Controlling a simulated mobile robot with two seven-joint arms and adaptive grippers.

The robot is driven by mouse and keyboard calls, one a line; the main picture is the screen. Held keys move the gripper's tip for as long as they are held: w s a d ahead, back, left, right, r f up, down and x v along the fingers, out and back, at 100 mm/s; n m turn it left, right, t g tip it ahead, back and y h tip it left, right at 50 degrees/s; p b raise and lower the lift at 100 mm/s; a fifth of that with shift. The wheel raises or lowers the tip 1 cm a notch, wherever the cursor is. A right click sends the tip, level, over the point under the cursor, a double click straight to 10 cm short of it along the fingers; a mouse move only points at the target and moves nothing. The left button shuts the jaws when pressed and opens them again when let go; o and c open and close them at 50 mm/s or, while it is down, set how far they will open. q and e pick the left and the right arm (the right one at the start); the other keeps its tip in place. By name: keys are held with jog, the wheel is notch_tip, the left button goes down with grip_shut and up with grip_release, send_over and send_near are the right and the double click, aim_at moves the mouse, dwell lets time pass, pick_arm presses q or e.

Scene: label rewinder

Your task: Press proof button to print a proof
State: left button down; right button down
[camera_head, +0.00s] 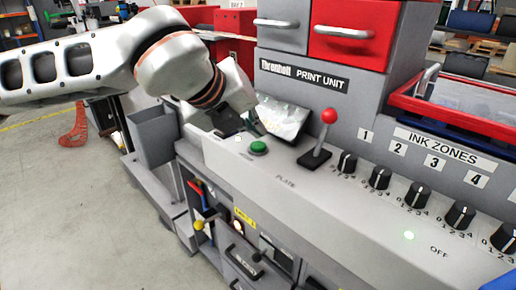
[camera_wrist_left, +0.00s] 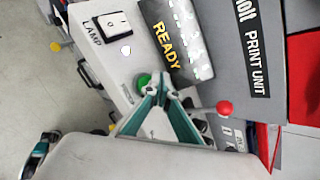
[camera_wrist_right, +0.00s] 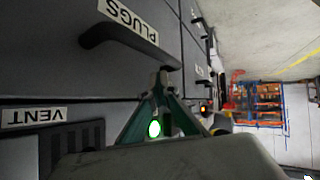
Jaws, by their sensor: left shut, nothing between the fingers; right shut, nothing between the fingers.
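A round green button (camera_head: 258,148) sits on the sloped grey top of the print unit, left of the red-knobbed lever. The small label by it is too small to read surely. It also shows in the left wrist view (camera_wrist_left: 144,80), just beyond the fingers. My left gripper (camera_head: 257,130) is shut and empty, its tips close above and behind the button in the head view; I cannot tell whether they touch it. Its fingertips meet in the left wrist view (camera_wrist_left: 161,88). My right gripper (camera_wrist_right: 159,80) is shut and empty, in front of grey drawer fronts.
A display (camera_wrist_left: 172,45) reads READY, near a LAMP switch (camera_wrist_left: 113,25). The red-knobbed lever (camera_head: 329,116) stands right of the button. Black INK ZONES knobs (camera_head: 380,177) run further right. A PLUGS drawer handle (camera_wrist_right: 125,43) is near my right gripper.

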jog(key=shift+w+r, duration=0.3)
jog(key=shift+w, duration=0.05)
jog(key=shift+s+a+f, duration=0.1)
jog(key=shift+s+f, duration=0.45)
jog(key=shift+s, duration=0.1)
jog(key=shift+w+r, duration=0.1)
jog(key=shift+w, duration=0.05)
jog(key=shift+w+r, duration=0.2)
jog(key=shift+w, duration=0.05)
pick_arm(q)
jog(key=shift+f, duration=0.2)
pick_arm(e)
jog(key=shift+w, duration=0.15)
pick_arm(q)
jog(key=shift+f+b, duration=0.25)
jog(key=shift+b, duration=0.1)
pick_arm(e)
jog(key=shift+s+f, duration=0.2)
jog(key=shift+f, duration=0.2)
jog(key=shift+s+f, duration=0.15)
